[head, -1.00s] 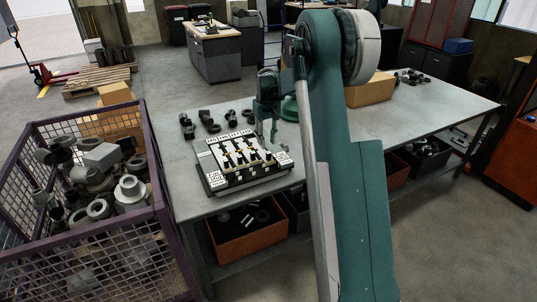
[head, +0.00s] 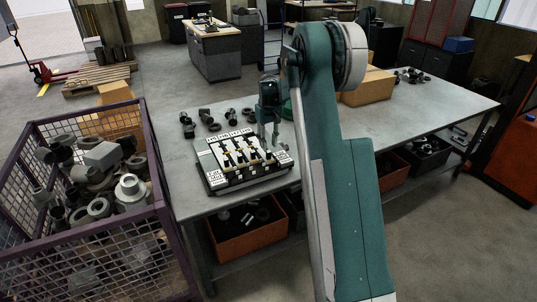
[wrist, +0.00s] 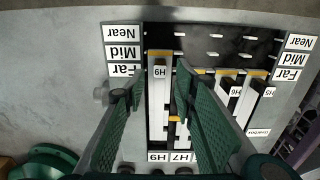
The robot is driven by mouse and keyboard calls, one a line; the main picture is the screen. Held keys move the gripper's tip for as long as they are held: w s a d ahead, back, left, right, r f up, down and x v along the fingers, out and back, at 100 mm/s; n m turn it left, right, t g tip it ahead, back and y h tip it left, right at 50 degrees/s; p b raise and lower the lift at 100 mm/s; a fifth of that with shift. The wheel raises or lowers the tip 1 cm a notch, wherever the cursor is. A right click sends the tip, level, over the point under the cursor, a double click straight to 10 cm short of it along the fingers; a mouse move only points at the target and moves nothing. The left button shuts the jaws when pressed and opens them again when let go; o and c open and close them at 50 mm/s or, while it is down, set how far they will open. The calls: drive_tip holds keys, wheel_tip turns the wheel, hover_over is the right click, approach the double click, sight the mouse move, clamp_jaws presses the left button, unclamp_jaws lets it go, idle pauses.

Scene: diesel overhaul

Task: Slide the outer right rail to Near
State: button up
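The rail board (head: 216,186) lies on the grey workbench, with several white rails and Near, Mid and Far labels. In the wrist view the labels are upside down, so the outer right rail is the white rail tagged H9 (wrist: 158,115) at the picture's left. Its orange end band lies roughly level with the Mid label (wrist: 123,52). The rails tagged H6 (wrist: 235,92) and H5 (wrist: 267,91) have bands about level with Far. My gripper (wrist: 160,78) is open, its green fingers either side of the H9 tag with gaps. The H7 rail is mostly hidden by a finger.
Dark metal parts (head: 188,130) lie behind the board. A cardboard box (head: 366,90) stands on the bench at right. A purple mesh crate (head: 160,190) of fittings stands left of the bench. The bench right of my arm is largely clear.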

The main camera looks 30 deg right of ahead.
sight(268, 151)
drive_tip(key=shift+f, duration=3.25)
drive_tip(key=shift+c, duration=0.7)
clamp_jaws()
